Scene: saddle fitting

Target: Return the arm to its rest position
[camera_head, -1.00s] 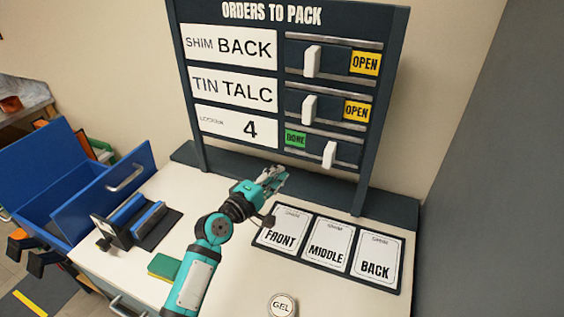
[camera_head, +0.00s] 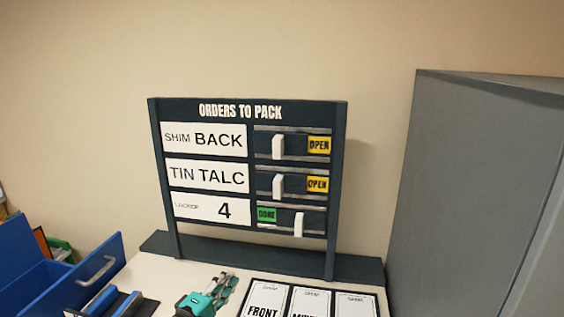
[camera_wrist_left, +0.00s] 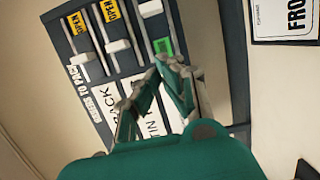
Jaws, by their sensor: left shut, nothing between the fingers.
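My left gripper (camera_head: 222,283) is at the bottom of the head view, above the white worktop and in front of the order board. In the left wrist view the left gripper (camera_wrist_left: 160,68) points toward the board, and its fingers are shut with nothing between them. The orders board (camera_head: 250,107) stands upright at the back of the worktop. Its top two sliders show yellow OPEN labels, and the locker 4 slider (camera_head: 299,224) sits right, with a green DONE label showing. My right gripper is not in view.
The shim mat (camera_head: 273,287) with FRONT and other cards lies right of the gripper. A blue drawer box (camera_head: 65,285) stands at the left, beside a black-and-blue holder (camera_head: 112,303). A tall grey cabinet (camera_head: 455,190) rises at the right. The wall behind is bare.

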